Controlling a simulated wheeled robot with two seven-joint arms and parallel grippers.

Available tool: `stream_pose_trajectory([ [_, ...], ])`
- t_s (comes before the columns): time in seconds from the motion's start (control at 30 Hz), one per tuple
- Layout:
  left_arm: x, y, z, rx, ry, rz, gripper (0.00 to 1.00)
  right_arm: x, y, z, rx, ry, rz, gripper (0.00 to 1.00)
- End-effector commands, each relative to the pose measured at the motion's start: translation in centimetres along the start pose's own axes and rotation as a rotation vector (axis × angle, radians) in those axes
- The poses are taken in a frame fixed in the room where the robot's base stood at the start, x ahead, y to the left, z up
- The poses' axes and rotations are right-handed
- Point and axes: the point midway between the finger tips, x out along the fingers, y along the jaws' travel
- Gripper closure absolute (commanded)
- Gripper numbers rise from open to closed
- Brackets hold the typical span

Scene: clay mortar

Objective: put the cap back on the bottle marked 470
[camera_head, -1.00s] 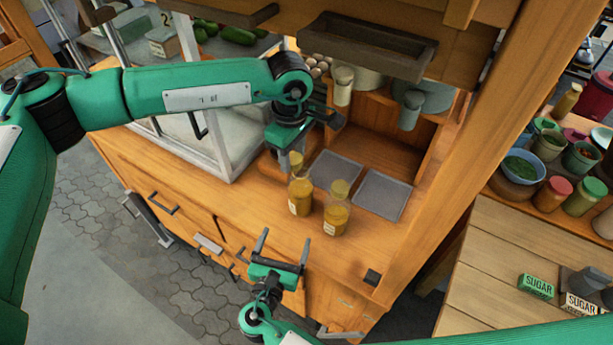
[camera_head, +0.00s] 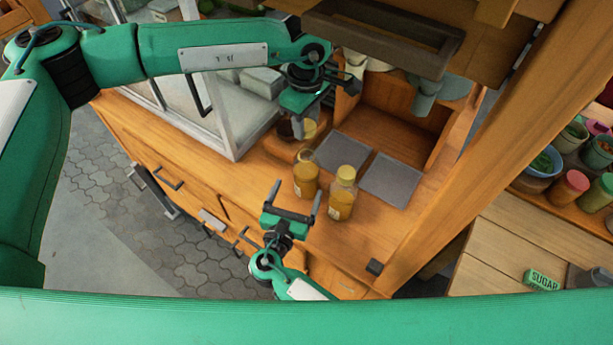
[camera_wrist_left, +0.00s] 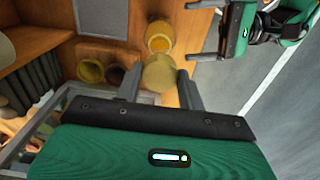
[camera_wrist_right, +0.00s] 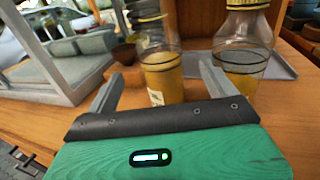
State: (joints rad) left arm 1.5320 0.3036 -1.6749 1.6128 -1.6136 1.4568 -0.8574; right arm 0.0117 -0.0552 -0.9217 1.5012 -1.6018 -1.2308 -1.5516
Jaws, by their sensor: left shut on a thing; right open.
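My left gripper (camera_head: 309,122) is shut on a yellowish cap (camera_wrist_left: 159,75), held above the counter behind the bottles. An open bottle (camera_head: 306,180) with amber contents stands upright on the counter; its round mouth shows just beyond the cap in the left wrist view (camera_wrist_left: 160,38). The cap is apart from it in the head view. A second amber bottle (camera_head: 342,195), with a yellow cap on, stands to its right. My right gripper (camera_head: 298,190) is open in front of the open bottle, which shows between its fingers in the right wrist view (camera_wrist_right: 162,75). The bottle labels are too small to read.
Two grey mats (camera_head: 391,180) lie behind and right of the bottles. A dark bowl (camera_wrist_right: 125,53) stands behind, left of the open bottle. A glass-sided case (camera_head: 215,110) stands at the left. A wooden post (camera_head: 470,150) rises at the right.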

Motion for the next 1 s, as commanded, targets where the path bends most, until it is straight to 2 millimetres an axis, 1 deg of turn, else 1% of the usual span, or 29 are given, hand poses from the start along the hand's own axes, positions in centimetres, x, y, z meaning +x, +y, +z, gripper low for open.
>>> stream_pose_trajectory([
  [0.03,0.0,0.0,0.0,0.0,0.0,0.0,0.81,1.1,0.0,0.1,0.0,-0.003,-0.002,0.13],
  [0.2,0.0,0.0,0.0,0.0,0.0,0.0,0.81,4.4,0.0,0.1,0.0,-0.002,-0.001,0.13],
  [0.3,0.0,0.0,0.0,0.0,0.0,0.0,0.81,5.9,0.0,0.1,0.0,-0.002,0.0,0.13],
  [0.4,0.0,0.0,0.0,0.0,0.0,0.0,0.81,7.0,0.0,0.0,0.0,-0.001,-0.001,0.13],
  [0.6,0.0,0.0,0.0,0.0,0.0,0.0,0.81,8.0,0.0,0.0,0.001,0.0,0.0,0.13],
  [0.87,0.0,0.0,0.0,0.0,0.0,0.0,0.81,8.0,0.0,0.0,0.001,0.0,0.0,0.13],
  [0.97,0.0,0.0,0.0,0.0,0.0,0.0,0.81,8.0,0.0,0.0,0.001,0.0,0.0,0.3],
  [1.0,0.0,0.0,0.0,0.0,0.0,0.0,0.81,8.0,0.0,0.0,0.001,0.0,0.0,0.38],
])
